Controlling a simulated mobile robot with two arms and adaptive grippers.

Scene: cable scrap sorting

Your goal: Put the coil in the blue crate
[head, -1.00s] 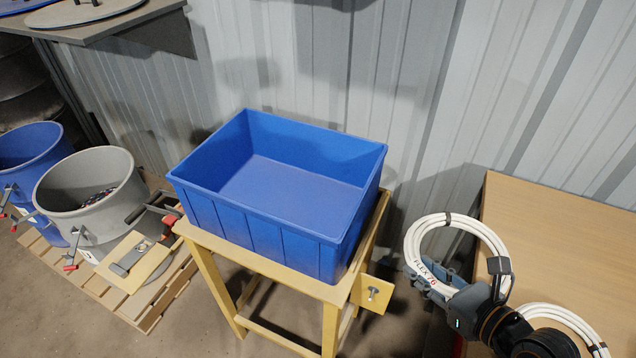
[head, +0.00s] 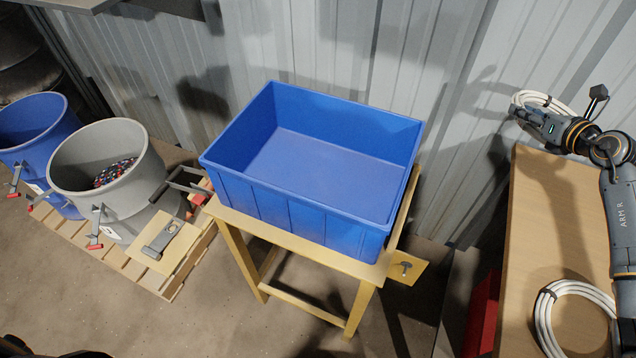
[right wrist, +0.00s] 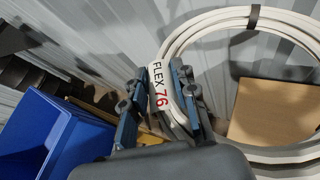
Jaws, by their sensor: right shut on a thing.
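A white cable coil (head: 541,97), bound with dark ties, hangs in my right gripper (head: 522,113) high above the back of the wooden table. The crate also shows in the right wrist view (right wrist: 45,130) at the lower left. My left gripper is not seen.
A second white coil (head: 544,318) lies on the wooden table (head: 540,215). A grey bin (head: 75,185) with small coloured bits and a blue bin (head: 35,145) stand on a pallet at left. A corrugated wall (head: 450,60) runs behind.

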